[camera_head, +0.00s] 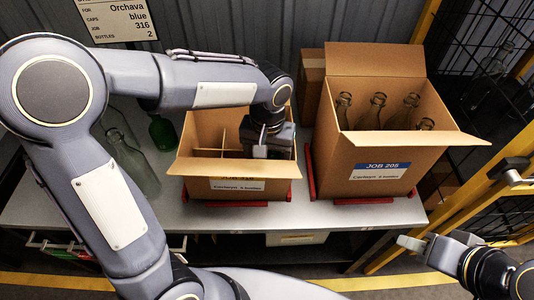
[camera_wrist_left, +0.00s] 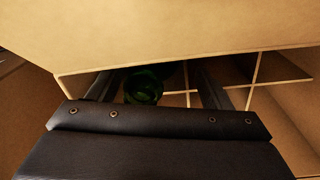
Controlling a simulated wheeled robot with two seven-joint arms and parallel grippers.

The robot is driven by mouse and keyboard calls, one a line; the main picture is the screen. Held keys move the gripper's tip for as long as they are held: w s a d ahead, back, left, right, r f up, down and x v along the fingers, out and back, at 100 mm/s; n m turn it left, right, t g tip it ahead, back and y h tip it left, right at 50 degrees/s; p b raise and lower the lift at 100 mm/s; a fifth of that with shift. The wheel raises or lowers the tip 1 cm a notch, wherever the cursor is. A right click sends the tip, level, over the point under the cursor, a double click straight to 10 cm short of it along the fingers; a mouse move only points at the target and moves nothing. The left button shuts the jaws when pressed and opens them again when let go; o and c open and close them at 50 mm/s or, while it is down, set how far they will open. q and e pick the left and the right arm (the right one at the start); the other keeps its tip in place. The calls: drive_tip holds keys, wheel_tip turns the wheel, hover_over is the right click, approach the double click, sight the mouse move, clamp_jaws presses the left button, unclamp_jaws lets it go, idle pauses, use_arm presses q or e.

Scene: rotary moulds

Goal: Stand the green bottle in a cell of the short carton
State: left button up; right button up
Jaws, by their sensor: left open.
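The short carton (camera_head: 222,168) stands open on the bench, with cardboard dividers inside. My left gripper (camera_head: 268,150) reaches down into its right part; the fingertips are hidden in the head view. In the left wrist view the left gripper (camera_wrist_left: 160,85) is open, its fingers apart. A dark green round thing, seemingly a green bottle (camera_wrist_left: 142,88) from above, shows between them beside the dividers; contact is unclear. In the head view another green bottle (camera_head: 162,132) stands behind my left arm, partly covered. My right gripper (camera_head: 413,243) is at lower right, away from the cartons; its opening is unclear.
A taller carton (camera_head: 376,150) labelled JOB 205 stands at right, holding several clear bottles. Clear bottles (camera_head: 132,165) stand at left behind my arm. A sign (camera_head: 117,20) hangs at the back. A yellow-framed mesh fence (camera_head: 480,190) bounds the right side.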

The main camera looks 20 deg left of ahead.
use_arm(q)
drive_tip(key=shift+r, duration=0.1)
drive_tip(key=shift+r+p, duration=4.3)
drive_tip(key=shift+r, duration=0.65)
use_arm(e)
wheel_tip(320, 180, up, 9)
drive_tip(key=shift+f, duration=0.2)
